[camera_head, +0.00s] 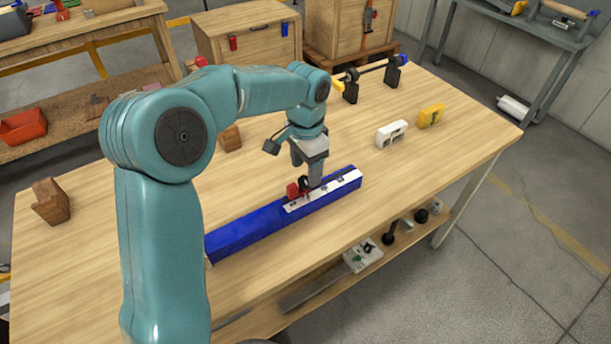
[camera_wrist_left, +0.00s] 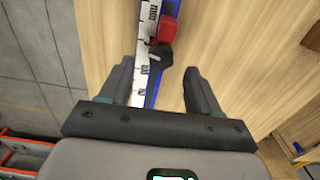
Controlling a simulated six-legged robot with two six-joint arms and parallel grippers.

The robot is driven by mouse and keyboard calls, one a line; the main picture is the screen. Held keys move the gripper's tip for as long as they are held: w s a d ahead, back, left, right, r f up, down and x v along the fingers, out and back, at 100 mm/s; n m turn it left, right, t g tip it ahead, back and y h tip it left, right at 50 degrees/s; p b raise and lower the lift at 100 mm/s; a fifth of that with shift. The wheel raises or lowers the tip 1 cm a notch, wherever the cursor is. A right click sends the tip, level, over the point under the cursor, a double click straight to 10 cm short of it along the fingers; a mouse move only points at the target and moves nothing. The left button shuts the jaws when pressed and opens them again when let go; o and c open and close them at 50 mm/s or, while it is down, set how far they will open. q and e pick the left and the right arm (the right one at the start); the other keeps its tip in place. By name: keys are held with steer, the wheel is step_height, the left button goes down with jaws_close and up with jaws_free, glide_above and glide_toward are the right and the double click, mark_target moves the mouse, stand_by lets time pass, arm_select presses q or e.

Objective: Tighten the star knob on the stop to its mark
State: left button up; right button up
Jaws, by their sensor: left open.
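A long blue rail (camera_head: 240,232) with a white marked scale (camera_head: 346,181) lies on the wooden bench. A red stop (camera_head: 292,190) sits on the rail; it also shows in the left wrist view (camera_wrist_left: 166,29). The black star knob (camera_wrist_left: 158,55) is on the near side of the stop in that view. The mark on the stop is too small to make out. My left gripper (camera_head: 312,184) points down over the scale beside the stop. In the left wrist view its fingers (camera_wrist_left: 160,76) are apart, with the knob just beyond the tips, between them. My right gripper is not in view.
A white block (camera_head: 391,134) and a yellow block (camera_head: 431,116) stand to the right of the rail. A bar on black stands (camera_head: 392,77) is at the back. A wooden block (camera_head: 50,202) sits at the left.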

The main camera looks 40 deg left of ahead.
mark_target(306, 179)
arm_select(q)
steer(key=shift+f, duration=1.55)
steer(key=c, duration=1.1)
steer(key=shift+o, duration=0.2)
steer(key=shift+r+m+p, duration=0.1)
steer(key=shift+m+p, duration=0.3)
steer(key=shift+m, duration=1.3)
steer(key=o, duration=1.1)
steer(key=shift+c, duration=0.2)
